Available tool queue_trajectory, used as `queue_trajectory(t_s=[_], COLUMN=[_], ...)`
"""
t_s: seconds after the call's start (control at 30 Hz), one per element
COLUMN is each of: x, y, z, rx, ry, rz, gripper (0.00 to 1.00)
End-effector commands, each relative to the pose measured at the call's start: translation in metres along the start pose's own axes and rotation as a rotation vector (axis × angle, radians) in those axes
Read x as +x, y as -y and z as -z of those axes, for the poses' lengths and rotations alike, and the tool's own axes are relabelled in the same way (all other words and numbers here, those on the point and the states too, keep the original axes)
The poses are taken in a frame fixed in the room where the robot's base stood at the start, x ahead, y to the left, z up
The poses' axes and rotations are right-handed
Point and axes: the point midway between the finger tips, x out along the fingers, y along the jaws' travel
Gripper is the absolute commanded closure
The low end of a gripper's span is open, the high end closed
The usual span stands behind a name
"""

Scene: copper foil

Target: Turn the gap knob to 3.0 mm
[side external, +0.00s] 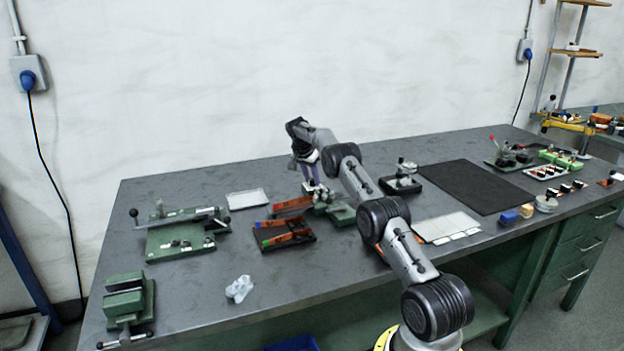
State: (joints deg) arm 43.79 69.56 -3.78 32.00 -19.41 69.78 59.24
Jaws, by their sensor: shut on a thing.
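My gripper (313,184) points down at a small green and metal device (342,214) near the middle of the bench. Its fingers are shut on a small part at the top of this device, which appears to be the gap knob. The fingers hide most of the knob. Its scale and pointer are too small to read, so I cannot tell its setting. A copper-coloured strip (290,204) lies at the left side of the device.
A white tray (247,199) and a green lever machine (180,235) stand to the left. A crumpled pale piece (239,289) lies near the front edge. A black mat (477,186) lies right.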

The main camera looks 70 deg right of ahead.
Motion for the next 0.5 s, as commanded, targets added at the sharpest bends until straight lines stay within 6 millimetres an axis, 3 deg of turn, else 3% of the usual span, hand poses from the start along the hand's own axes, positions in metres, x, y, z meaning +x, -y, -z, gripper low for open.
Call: queue_trajectory(t_s=[0.5], x=[-0.0005], y=[-0.0002], z=[0.0008], rx=[0.046], ry=[0.000], rz=[-0.019], gripper=[1.00])
